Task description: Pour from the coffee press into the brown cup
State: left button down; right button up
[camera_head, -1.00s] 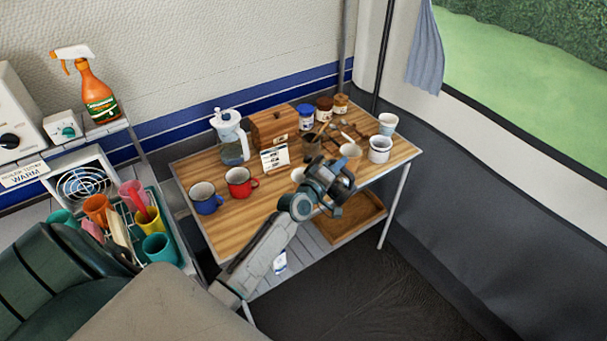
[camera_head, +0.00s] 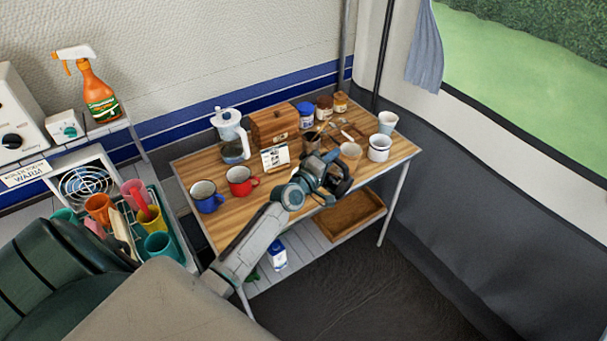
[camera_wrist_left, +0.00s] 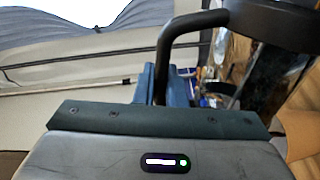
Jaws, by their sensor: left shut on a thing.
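My left gripper (camera_head: 322,172) is above the front edge of the wooden table. It is shut on the coffee press, whose black handle (camera_wrist_left: 166,65), dark lid (camera_wrist_left: 270,22) and shiny glass body (camera_wrist_left: 238,65) show in the left wrist view. In the head view the press (camera_head: 340,187) is a small dark shape at the gripper, partly hidden. The press appears tilted; its contents cannot be made out. A tan-brown cup (camera_head: 350,151) stands on the table just behind the gripper and press. My right gripper is not in view.
Blue (camera_head: 205,198) and red (camera_head: 240,181) mugs stand at the table's left. A lower shelf holds a wooden tray (camera_head: 350,217).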

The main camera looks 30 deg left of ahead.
aim_at(345, 175)
pick_arm(q)
jog(key=shift+w+a+r+n, duration=0.1)
jog(key=shift+a+r+n, duration=0.35)
jog(key=shift+a, duration=0.2)
dwell(1.7)
jog(key=d+f+m, duration=0.1)
jog(key=d+f+m+b, duration=0.1)
jog(key=d+m+b, duration=0.1)
jog(key=d, duration=0.1)
jog(key=shift+s+d+f, duration=0.1)
jog(key=shift+s+f, duration=0.15)
jog(key=shift+f, duration=0.15)
jog(key=shift+d+r, duration=0.15)
jog(key=shift+r, duration=0.05)
jog(key=shift+d+f+m+b, duration=0.2)
jog(key=shift+f+m+b, duration=0.2)
jog(key=shift+f+b, duration=0.1)
jog(key=shift+d+f+m+b, duration=0.2)
jog(key=shift+f+m+b, duration=0.15)
jog(key=shift+f+b, duration=0.1)
jog(key=shift+d+f+m+b, duration=0.25)
jog(key=shift+f+m+b, duration=0.05)
jog(key=shift+m+b, duration=0.1)
jog(key=shift+d, duration=0.15)
